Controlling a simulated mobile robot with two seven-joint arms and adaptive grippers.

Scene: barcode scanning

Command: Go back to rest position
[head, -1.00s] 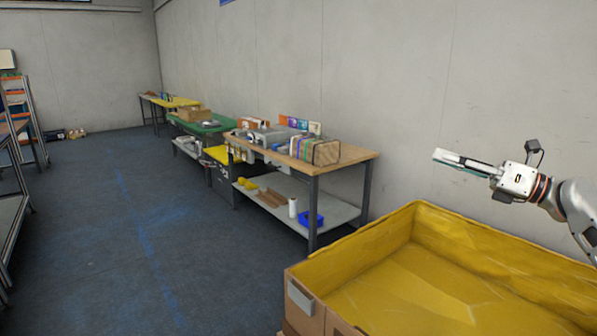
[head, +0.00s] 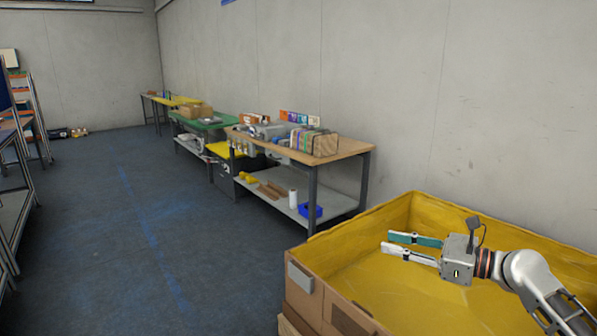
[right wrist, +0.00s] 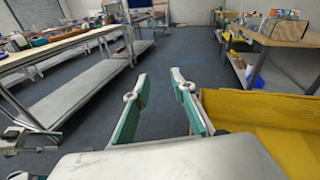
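My right gripper (head: 402,245) is in the head view at the right, above the yellow-lined cardboard box. It points left, and its two fingers are apart with nothing between them. In the right wrist view the same gripper (right wrist: 160,92) shows both fingers spread, with the floor visible between them.
The large box (head: 430,200) with a yellow lining fills the lower right and looks empty. A wooden-topped workbench (head: 345,148) with several goods stands beyond it along the wall. A metal rack (head: 22,120) is at the left. The blue-grey floor (head: 150,240) between is clear.

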